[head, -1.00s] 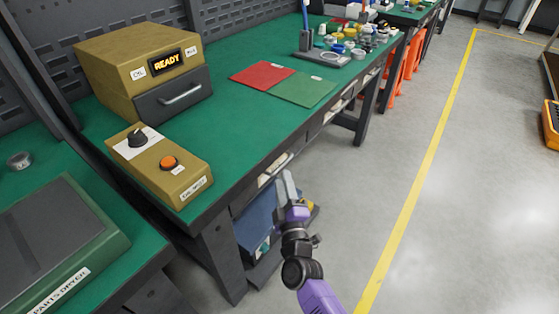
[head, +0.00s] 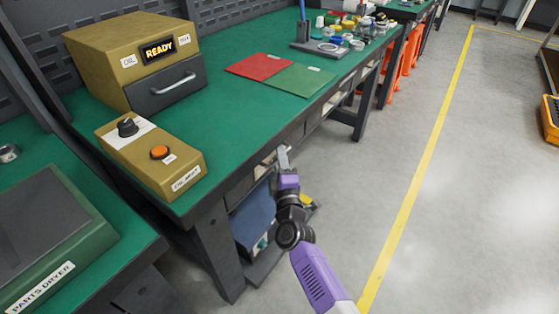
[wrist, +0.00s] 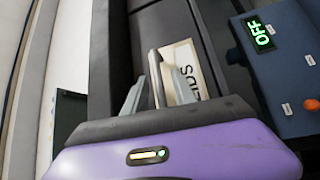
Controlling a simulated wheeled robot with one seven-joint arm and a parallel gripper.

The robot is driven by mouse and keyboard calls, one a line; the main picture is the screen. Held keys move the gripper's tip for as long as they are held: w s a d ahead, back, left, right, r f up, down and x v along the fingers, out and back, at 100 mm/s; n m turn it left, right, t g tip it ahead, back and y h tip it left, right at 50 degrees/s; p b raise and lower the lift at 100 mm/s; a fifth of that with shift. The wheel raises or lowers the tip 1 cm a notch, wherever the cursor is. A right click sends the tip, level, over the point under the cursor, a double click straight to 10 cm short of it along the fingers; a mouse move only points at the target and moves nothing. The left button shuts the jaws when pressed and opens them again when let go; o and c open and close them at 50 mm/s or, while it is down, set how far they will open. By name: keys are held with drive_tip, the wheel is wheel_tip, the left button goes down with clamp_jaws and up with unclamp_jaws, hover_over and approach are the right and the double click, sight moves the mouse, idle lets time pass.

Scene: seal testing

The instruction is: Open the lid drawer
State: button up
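The lid drawer (wrist: 190,28) is a dark drawer front under the green bench, with a pale label ending in "DS" (wrist: 184,72) in the wrist view. A thin pale bar (wrist: 155,80), seemingly its handle, stands out from the front. My gripper (wrist: 155,72) has its two grey fingers on either side of this bar, with a narrow gap between them. I cannot tell whether they touch it. In the head view my gripper (head: 282,158) is at the bench's front edge, and hides part of the drawer front. The drawer appears shut.
A blue box with a green "OFF" display (wrist: 285,60) is to the right in the wrist view. Above, the green bench top (head: 225,135) holds a yellow "READY" machine (head: 130,55) and an orange-button control box (head: 150,155). Grey floor (head: 400,130) is clear to the right.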

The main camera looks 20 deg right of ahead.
clamp_jaws()
idle(1.5)
